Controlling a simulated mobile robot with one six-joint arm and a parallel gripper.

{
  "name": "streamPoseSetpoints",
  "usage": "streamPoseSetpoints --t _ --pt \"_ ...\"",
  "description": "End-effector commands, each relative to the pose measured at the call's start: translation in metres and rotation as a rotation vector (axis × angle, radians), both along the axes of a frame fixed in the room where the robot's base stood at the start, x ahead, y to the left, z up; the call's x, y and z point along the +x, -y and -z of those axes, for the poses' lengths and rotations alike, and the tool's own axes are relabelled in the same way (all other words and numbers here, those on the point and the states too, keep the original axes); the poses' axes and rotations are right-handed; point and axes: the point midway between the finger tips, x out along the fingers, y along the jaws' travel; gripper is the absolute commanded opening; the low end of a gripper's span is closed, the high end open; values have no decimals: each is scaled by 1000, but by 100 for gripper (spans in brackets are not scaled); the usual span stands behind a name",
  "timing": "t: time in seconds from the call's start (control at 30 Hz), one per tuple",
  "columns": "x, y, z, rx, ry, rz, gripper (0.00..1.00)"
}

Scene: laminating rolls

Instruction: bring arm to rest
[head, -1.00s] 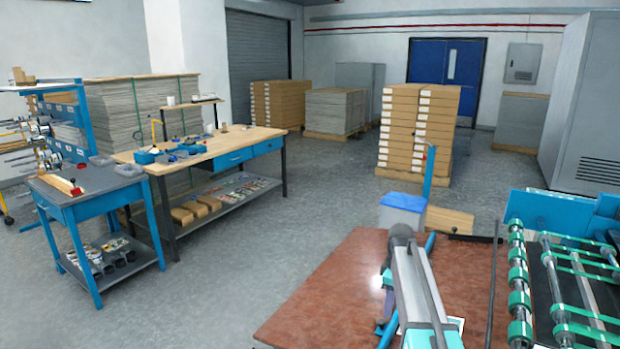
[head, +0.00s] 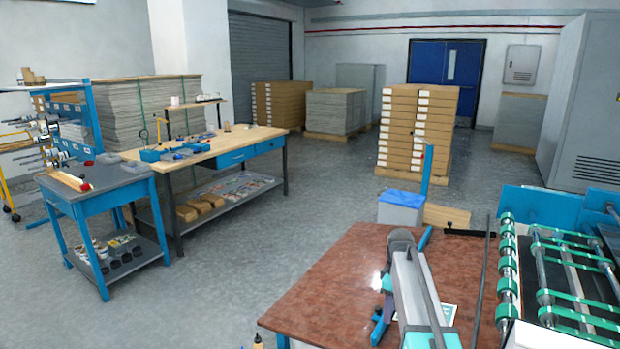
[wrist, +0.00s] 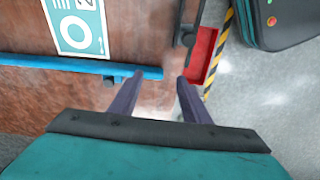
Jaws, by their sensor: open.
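My gripper (wrist: 160,77) shows in the wrist view with its two dark fingers apart and nothing between them. It points down over the edge area of a red-brown table top (wrist: 30,100). A blue bar (wrist: 60,64) runs across the table and ends near the left fingertip; I cannot tell whether they touch. My arm (head: 420,290) reaches over the same red-brown table (head: 330,285) in the head view.
A white card with teal print (wrist: 78,28) lies on the table. A red tray (wrist: 203,55) and yellow-black striped edging (wrist: 224,50) lie right of the fingers. A roller machine (head: 560,265) stands at the right. A workbench (head: 215,148) stands left, with open floor between.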

Motion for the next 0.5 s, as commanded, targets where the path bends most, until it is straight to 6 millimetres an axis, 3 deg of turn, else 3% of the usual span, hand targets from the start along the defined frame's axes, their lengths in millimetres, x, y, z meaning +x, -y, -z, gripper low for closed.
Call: streamPoseSetpoints --t 0.5 --pt "-41 -20 51 1 -1 192 43"
